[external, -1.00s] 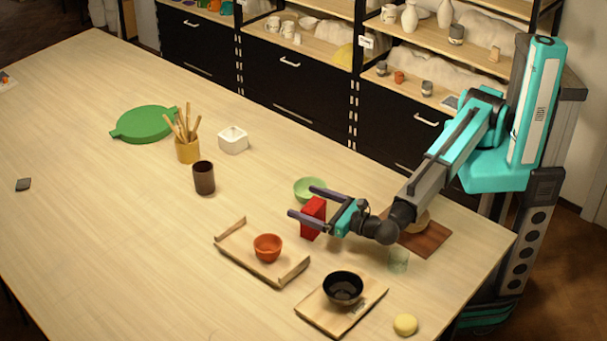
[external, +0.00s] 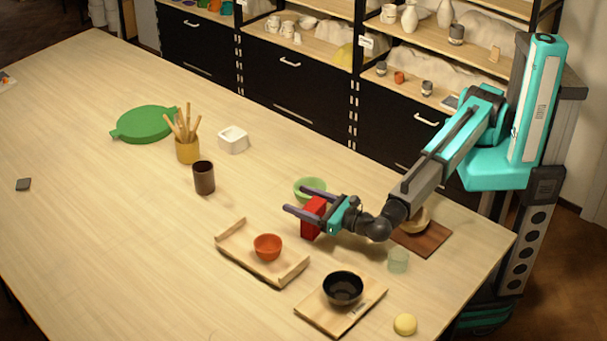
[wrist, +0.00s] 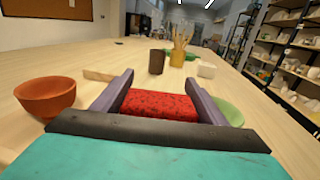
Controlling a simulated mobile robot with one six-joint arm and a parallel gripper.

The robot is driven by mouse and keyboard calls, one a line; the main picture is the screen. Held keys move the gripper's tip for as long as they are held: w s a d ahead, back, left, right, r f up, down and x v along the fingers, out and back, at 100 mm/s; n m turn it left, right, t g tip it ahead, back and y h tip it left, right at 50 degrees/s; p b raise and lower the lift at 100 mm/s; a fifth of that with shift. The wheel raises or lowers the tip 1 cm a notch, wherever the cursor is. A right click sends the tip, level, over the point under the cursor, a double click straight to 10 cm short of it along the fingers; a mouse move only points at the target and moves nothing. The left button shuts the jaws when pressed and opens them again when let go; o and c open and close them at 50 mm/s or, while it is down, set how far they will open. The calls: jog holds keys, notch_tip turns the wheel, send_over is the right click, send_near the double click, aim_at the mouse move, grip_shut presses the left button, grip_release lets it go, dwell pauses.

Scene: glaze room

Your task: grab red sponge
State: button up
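The red sponge (external: 312,218) stands on the table to the right of the orange bowl. In the wrist view the red sponge (wrist: 158,105) lies between the two fingers and fills most of the gap. My gripper (external: 295,195) is open, with one finger on each side of the sponge and the fingertips reaching past it. The wrist view shows my gripper (wrist: 159,78) with its fingers apart; whether they touch the sponge's sides I cannot tell. The sponge's lower part is hidden in the wrist view.
An orange bowl (external: 267,246) sits on a wooden tray (external: 233,259). A green bowl (external: 303,186) is close behind the gripper. A black bowl (external: 343,287) on a board, a glass (external: 398,260) and a yellow round thing (external: 405,324) stand nearer. The table's left side is mostly clear.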

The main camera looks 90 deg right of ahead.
jog(key=c, duration=0.6)
jog(key=shift+o, duration=0.2)
jog(key=shift+r, duration=0.2)
jog(key=s+d+r+b, duration=0.2)
jog(key=s+d, duration=0.1)
jog(key=s, duration=0.4)
jog(key=s+d+r+b, duration=0.2)
jog(key=s+d, duration=0.2)
jog(key=s, duration=0.3)
jog(key=shift+d+r+b, duration=0.2)
jog(key=shift+r+b, duration=0.1)
jog(key=shift+b, duration=0.05)
jog(key=shift+s, duration=0.1)
